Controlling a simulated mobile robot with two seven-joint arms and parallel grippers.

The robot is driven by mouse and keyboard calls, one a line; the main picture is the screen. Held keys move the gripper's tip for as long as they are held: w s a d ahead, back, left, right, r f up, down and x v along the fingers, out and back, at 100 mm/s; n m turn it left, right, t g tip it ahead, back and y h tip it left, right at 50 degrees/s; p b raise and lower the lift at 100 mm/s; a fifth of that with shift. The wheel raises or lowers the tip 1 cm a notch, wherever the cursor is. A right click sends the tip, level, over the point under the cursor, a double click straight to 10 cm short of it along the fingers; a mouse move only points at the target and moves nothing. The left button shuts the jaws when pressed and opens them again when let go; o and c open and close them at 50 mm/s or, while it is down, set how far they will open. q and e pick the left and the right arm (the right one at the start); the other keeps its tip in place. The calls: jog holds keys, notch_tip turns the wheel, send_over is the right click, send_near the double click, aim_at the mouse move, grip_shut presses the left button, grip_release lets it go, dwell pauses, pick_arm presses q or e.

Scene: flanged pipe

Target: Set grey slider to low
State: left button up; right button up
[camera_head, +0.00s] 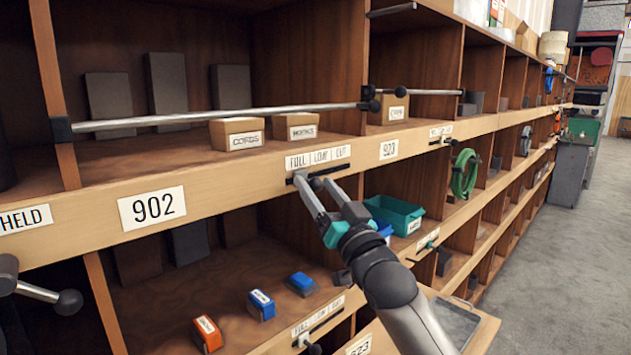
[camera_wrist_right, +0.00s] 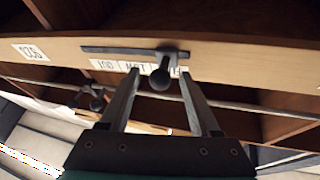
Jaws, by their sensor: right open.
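A slider with a dark round knob (camera_head: 316,184) sits on the wooden shelf edge under a white label strip (camera_head: 320,156) that appears to read FULL, LOW, CUT. My right gripper (camera_head: 309,179) is at this slider, its fingers open. In the right wrist view the knob (camera_wrist_right: 160,80) stands between the two open fingertips, and I cannot tell whether either touches it. The dark slot (camera_wrist_right: 120,51) runs mostly to the left of the knob there, so the knob is near the slot's right end in that view. The fingers partly hide the slot in the head view. My left gripper is not in view.
A similar slider (camera_head: 310,346) is on the lower shelf edge, near blue and orange boxes. A metal rail (camera_head: 225,115) crosses the upper bay before cardboard boxes (camera_head: 237,133). A teal bin (camera_head: 396,213) stands right of my wrist. The floor (camera_head: 590,260) at right is clear.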

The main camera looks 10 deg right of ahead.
jog(key=shift+w+a+r, duration=0.25)
jog(key=shift+w+r, duration=0.05)
jog(key=shift+w, duration=0.3)
grip_shut()
dwell(1.2)
